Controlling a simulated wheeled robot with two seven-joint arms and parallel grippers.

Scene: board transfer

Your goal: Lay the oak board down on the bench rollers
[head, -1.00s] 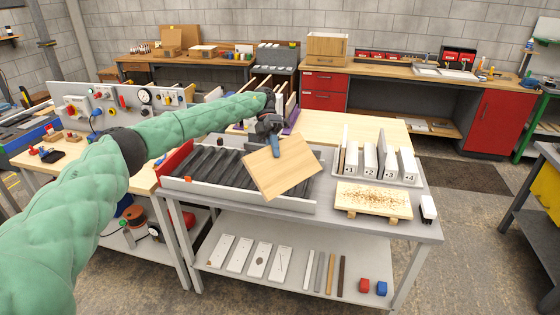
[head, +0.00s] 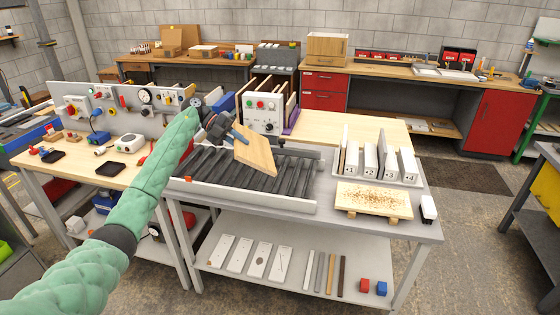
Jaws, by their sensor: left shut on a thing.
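The oak board (head: 256,153) is a light wooden panel, held tilted in the air above the roller bed. My left gripper (head: 236,134) is shut on its upper left edge. The bench rollers (head: 204,167) are dark parallel bars in a pale frame on the grey bench, and the board hides some of them. Whether the board's lower edge touches the rollers I cannot tell. My right gripper is not in view.
A control box (head: 263,111) with coloured buttons stands behind the rollers. Numbered white holders (head: 388,163) and a speckled board (head: 373,200) on blocks stand to the right. A panel with gauges (head: 120,108) stands at the left.

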